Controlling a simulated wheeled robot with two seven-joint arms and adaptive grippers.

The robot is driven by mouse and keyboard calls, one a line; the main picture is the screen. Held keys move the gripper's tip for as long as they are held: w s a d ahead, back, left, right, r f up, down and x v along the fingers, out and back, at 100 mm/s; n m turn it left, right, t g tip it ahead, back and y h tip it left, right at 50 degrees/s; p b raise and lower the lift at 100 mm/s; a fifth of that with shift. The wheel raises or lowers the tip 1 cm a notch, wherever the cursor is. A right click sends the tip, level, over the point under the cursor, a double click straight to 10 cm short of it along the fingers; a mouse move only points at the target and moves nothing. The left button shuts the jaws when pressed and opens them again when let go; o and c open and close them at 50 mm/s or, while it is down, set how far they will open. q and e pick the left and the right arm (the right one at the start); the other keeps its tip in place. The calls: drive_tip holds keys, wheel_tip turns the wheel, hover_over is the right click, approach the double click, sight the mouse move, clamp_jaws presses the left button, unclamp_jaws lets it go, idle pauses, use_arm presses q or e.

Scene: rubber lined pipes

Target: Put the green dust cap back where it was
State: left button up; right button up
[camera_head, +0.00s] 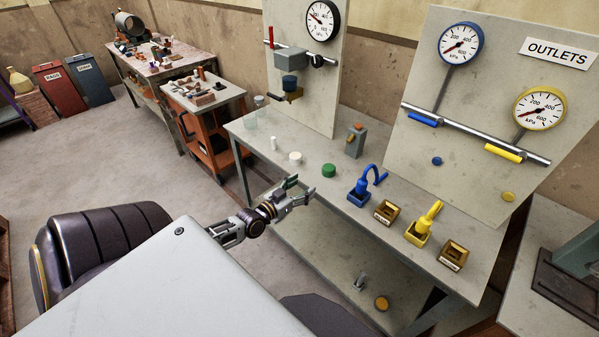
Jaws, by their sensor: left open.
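The green dust cap (329,170) is a short round cap lying on the grey workbench (310,143), in the middle of its left half. My left gripper (302,188) is open and empty at the bench's front edge. It is in front of the cap and a little to its left in the picture, apart from it. A whitish round cap (295,158) and a small white cylinder (274,143) stand left of the green cap. My right gripper is out of view.
Right of the cap are a blue holder with hose fitting (358,195), a yellow one (418,235) and two brass-coloured boxes (386,211). Behind stand a grey box (355,140), a valve panel (289,57) and the outlets panel (470,120). Clear cups (249,120) stand far left.

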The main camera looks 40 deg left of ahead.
use_arm(q)
drive_tip(key=shift+s, duration=0.45)
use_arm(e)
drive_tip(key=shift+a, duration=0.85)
use_arm(q)
drive_tip(key=s+f+g+y, duration=0.1)
drive_tip(key=s+f+g, duration=0.3)
drive_tip(key=f, duration=0.7)
drive_tip(key=s+a+f+g, duration=0.1)
drive_tip(key=s+f, duration=0.4)
drive_tip(key=f, duration=0.7)
drive_tip(key=s+f+g+y, duration=0.1)
drive_tip(key=s+f+g, duration=0.3)
drive_tip(key=f, duration=0.7)
drive_tip(key=s+d+f+g, duration=0.2)
drive_tip(key=s+d+f, duration=0.3)
drive_tip(key=s, duration=0.5)
drive_tip(key=s+d+f+m+g, duration=0.1)
drive_tip(key=s+d+f+g, duration=0.2)
drive_tip(key=s+f, duration=0.6)
drive_tip(key=s+d+f+g, duration=0.2)
drive_tip(key=s+d+f, duration=0.5)
drive_tip(key=s, duration=0.4)
drive_tip(key=shift+f+m+h, duration=0.25)
drive_tip(key=shift+m+h, duration=0.15)
